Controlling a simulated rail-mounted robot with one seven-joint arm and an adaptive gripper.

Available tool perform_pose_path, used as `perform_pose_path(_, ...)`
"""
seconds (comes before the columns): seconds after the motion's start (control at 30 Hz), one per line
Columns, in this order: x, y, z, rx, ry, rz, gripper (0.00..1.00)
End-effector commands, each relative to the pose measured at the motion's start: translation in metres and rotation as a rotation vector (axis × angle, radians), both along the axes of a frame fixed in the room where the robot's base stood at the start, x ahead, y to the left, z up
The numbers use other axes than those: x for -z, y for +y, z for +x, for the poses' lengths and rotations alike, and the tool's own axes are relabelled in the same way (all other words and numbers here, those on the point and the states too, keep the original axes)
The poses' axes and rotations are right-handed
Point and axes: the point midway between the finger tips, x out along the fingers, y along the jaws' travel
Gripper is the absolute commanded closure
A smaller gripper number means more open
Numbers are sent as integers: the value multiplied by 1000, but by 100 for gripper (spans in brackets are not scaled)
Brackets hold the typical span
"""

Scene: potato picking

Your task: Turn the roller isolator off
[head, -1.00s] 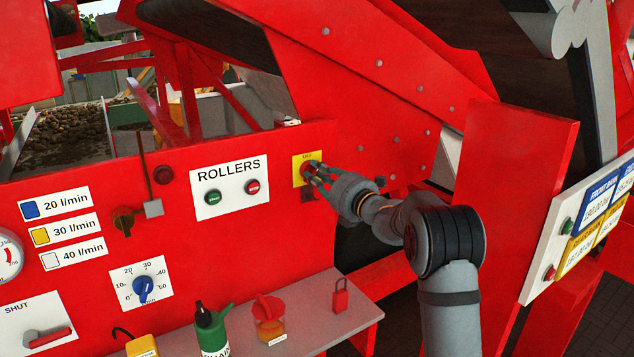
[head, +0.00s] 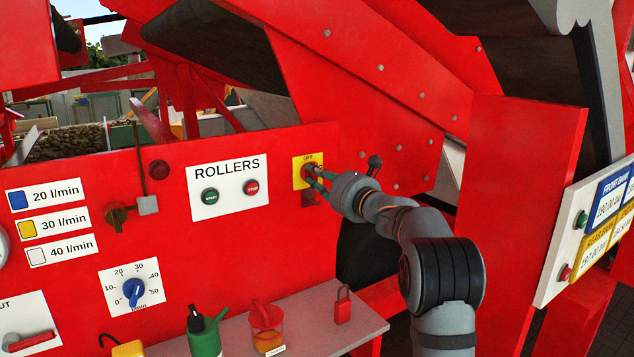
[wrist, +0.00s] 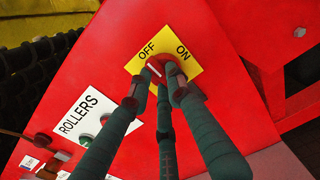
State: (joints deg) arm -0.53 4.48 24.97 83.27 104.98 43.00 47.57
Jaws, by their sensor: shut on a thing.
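The roller isolator is a red rotary knob (wrist: 157,70) on a yellow plate (wrist: 194,69) marked OFF and ON, fixed to the red machine panel. In the head view the yellow plate (head: 298,182) is right of the ROLLERS sign, with OFF at its top. My gripper (head: 314,174) reaches it from the lower right. In the wrist view its dark fingers (wrist: 163,84) are shut around the knob. A pale mark shows on the knob's upper left, on the OFF side; its exact aim is hard to tell. The fingers hide part of the knob.
The ROLLERS sign (head: 228,178) has green start and red stop buttons. Below, a shelf (head: 300,326) holds a red padlock (head: 343,307), a jar (head: 266,325) and a green bottle (head: 205,335). A red upright panel (head: 520,200) stands right of my arm.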

Motion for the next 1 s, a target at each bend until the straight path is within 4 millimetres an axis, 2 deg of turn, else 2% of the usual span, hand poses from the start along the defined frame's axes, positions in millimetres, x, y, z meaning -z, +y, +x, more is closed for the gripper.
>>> perform_pose_path(0.03,6,0,0,1,4,-13,100)
perform_pose_path(0.5,6,-1,0,1,-1,-26,100)
perform_pose_path(0.53,6,-1,0,1,-1,-26,81)
perform_pose_path(0.83,3,0,0,0,-4,-20,63)
perform_pose_path(1.0,2,0,0,0,-6,-19,62)
